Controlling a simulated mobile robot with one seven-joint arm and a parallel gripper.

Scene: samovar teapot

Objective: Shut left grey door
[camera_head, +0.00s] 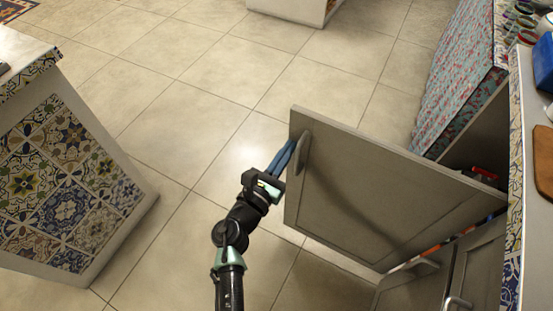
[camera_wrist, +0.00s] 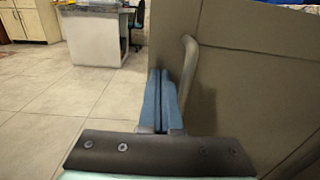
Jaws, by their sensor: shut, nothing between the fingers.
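The grey door (camera_head: 375,190) stands wide open, swung out from the cabinet on the right over the tiled floor. Its curved handle (camera_head: 303,150) is near the free upper left edge; the handle also shows in the wrist view (camera_wrist: 189,65). My gripper (camera_head: 287,148) has its blue fingers shut together and empty. The fingertips are beside the door's free edge, close to the handle, on the handle's side. In the wrist view the fingers (camera_wrist: 160,95) point forward just left of the handle. I cannot tell whether they touch the door.
Another grey door (camera_head: 478,265) with a handle is at the lower right. The cabinet's open inside holds red items (camera_head: 484,172). A tiled counter (camera_head: 65,185) stands at the left. The floor (camera_head: 215,100) between is clear. A wooden board (camera_head: 544,160) lies on the right counter.

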